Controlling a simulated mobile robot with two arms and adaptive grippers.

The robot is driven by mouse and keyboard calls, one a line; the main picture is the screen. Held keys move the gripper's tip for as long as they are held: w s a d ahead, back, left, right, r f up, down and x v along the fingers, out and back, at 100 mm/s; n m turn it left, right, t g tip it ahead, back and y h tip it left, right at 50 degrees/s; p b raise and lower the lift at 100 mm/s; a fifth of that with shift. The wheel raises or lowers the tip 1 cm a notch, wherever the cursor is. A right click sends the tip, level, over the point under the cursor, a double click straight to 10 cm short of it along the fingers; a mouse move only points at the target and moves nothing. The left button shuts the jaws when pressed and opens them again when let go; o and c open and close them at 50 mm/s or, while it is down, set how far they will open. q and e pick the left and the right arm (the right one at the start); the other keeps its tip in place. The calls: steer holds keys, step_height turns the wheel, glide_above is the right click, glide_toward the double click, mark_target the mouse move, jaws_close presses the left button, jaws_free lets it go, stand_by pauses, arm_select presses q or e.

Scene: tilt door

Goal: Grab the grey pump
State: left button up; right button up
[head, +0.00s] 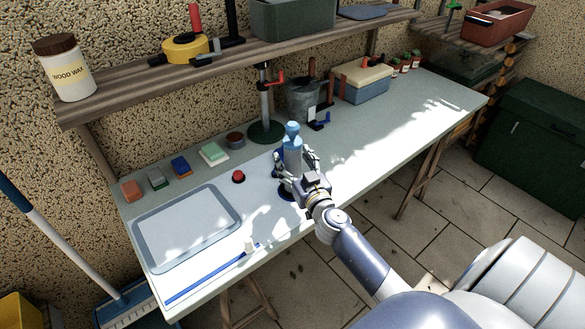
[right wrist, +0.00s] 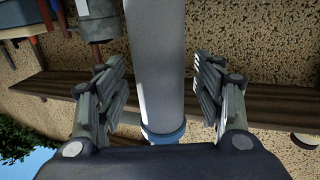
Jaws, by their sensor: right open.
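The grey pump (head: 292,150) stands upright near the front edge of the workbench, with a blue top and a dark blue foot. My right gripper (head: 296,168) is at the pump, its fingers around the grey body. In the right wrist view the pump's grey tube (right wrist: 157,60) runs between the two fingers, with a blue ring at its lower end. The right gripper (right wrist: 165,90) is open there, and gaps show between the tube and both fingers. My left gripper is not in view.
A red button (head: 238,176) and a grey tray (head: 148,245) lie to the left on the workbench (head: 370,135). A stand with a green base (head: 262,133) and a metal bucket (head: 298,100) are behind the pump. The bench to the right is mostly clear.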

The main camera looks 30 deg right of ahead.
steer(key=shift+w+d, duration=0.1)
steer(key=shift+w, duration=0.4)
steer(key=c, duration=1.5)
